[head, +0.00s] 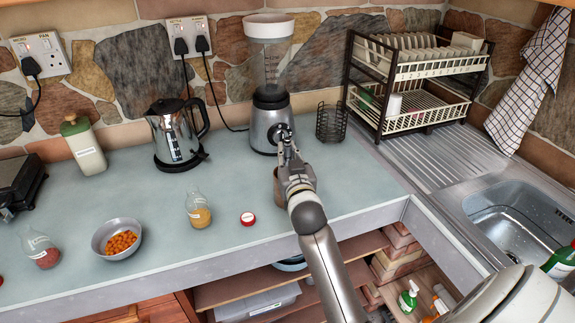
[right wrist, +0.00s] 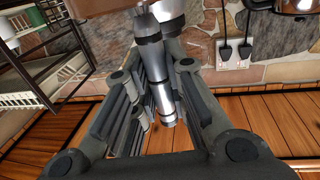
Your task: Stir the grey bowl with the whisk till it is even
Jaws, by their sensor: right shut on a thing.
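The grey bowl (head: 95,242) stands on the counter at the left in the head view, with orange pieces in it. My right gripper (head: 287,150) is in front of the blender, well to the right of the bowl. In the right wrist view its fingers are closed around a silver handle with dark bands (right wrist: 160,92), which looks like the whisk's. The whisk's wire end cannot be made out. A brown pot (head: 278,186) is partly hidden behind my right gripper and arm. My left gripper is not in view.
A jar of yellow contents (head: 199,215) and a red-and-white lid (head: 248,218) stand between bowl and gripper. Another jar (head: 42,250) is left of the bowl. A kettle (head: 174,138) and blender (head: 270,120) stand behind. The dish rack (head: 410,112) and sink (head: 515,215) are right.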

